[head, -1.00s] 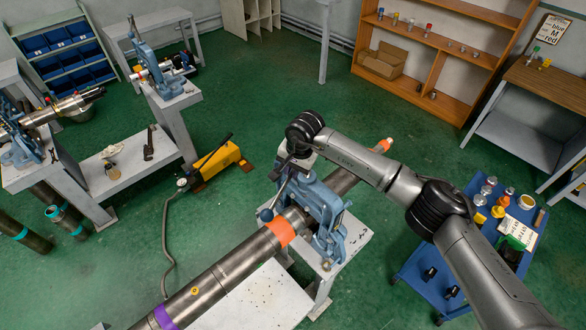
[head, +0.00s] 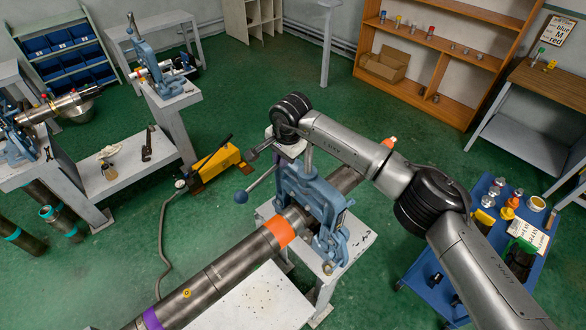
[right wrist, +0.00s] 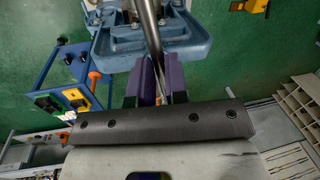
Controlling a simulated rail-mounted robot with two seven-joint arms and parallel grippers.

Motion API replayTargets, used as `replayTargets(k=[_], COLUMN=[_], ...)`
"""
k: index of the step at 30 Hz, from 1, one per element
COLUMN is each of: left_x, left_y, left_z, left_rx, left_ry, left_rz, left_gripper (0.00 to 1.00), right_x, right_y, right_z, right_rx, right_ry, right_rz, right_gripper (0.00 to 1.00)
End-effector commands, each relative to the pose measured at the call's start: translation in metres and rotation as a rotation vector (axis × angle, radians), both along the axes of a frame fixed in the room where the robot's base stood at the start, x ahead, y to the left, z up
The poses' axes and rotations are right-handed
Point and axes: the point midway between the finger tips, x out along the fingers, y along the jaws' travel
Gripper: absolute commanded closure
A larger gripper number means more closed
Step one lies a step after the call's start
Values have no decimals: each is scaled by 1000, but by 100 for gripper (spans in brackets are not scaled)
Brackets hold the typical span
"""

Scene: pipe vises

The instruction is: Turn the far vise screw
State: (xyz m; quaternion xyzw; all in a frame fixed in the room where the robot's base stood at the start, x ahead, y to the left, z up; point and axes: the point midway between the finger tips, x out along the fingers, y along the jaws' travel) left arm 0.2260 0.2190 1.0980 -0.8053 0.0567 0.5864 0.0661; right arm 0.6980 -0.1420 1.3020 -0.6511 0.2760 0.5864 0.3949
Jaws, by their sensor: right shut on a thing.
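The blue vise (head: 318,200) stands on a pale bench in the middle of the head view, clamped over a long steel pipe (head: 215,283). Its upright screw (head: 308,158) rises from the top. A handle bar with a dark ball end (head: 240,197) slants out to the left. My right gripper (head: 262,158) is above the vise at the handle, its fingertips partly hidden. In the right wrist view, the purple fingers (right wrist: 156,84) are shut on the shiny handle bar (right wrist: 150,30), with the blue vise body behind. My left gripper is not in view.
The pipe has an orange band (head: 279,232) near the vise. A blue cart (head: 470,265) with bottles and tins stands at right. A yellow pump (head: 216,162) lies on the floor at left. Other blue vises (head: 144,50) stand on benches at far left.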

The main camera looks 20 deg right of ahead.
Motion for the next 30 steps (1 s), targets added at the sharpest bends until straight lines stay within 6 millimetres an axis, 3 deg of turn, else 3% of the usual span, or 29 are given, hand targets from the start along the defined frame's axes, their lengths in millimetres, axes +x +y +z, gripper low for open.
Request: replayTargets(k=[3,14,15,22,30], left_x=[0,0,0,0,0], left_y=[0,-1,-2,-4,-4], left_z=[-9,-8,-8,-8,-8], left_rx=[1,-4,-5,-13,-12], left_ry=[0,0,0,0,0], left_rz=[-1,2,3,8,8], left_gripper=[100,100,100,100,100], right_x=[5,6,6,5,5], right_y=[2,3,3,3,3], right_z=[-1,1,1,1,2], right_rx=[-1,-2,-1,-1,-1], right_ry=[-2,-1,-2,-1,-1], right_rz=[-41,-53,-53,-52,-51], right_gripper=[100,100,82,60,60])
